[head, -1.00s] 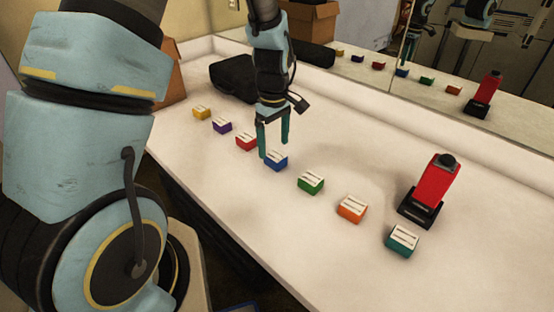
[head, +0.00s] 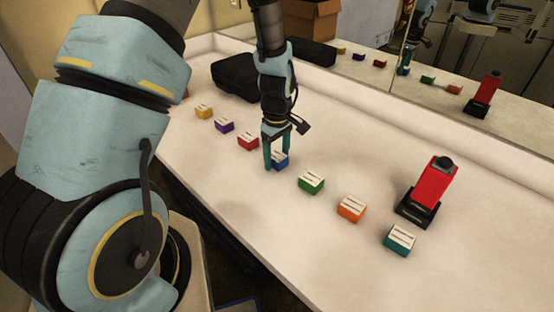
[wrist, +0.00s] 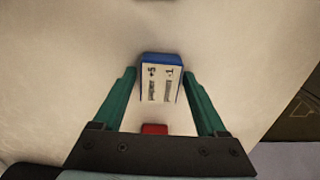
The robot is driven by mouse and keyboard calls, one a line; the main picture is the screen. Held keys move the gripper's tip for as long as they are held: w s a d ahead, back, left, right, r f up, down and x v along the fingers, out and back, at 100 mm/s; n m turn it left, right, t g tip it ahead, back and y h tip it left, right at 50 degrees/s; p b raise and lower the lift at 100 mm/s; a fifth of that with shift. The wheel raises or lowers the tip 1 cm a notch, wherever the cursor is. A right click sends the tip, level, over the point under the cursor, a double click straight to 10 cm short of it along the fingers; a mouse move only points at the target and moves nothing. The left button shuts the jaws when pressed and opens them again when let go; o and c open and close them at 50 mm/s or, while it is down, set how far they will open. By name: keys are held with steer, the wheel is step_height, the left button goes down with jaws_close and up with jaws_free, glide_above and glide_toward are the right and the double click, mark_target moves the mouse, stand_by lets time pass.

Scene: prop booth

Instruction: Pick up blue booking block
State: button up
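The blue booking block (head: 281,161) sits on the white table in the row of blocks, between the red and the green ones. It has a white printed top. My gripper (head: 277,160) points down over it, with its teal fingers low around the block. In the wrist view the blue block (wrist: 160,78) lies between the open fingertips (wrist: 160,76), with a gap on each side. The fingers do not appear to touch it.
A red block (head: 247,141) stands to the left, then purple (head: 224,125) and yellow (head: 204,111). Green (head: 311,182), orange (head: 351,208) and teal (head: 400,240) blocks stand to the right. A red and black device (head: 428,190) is behind them. A mirror (head: 460,90) lines the back.

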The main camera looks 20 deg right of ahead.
jaws_close()
stand_by(0.4)
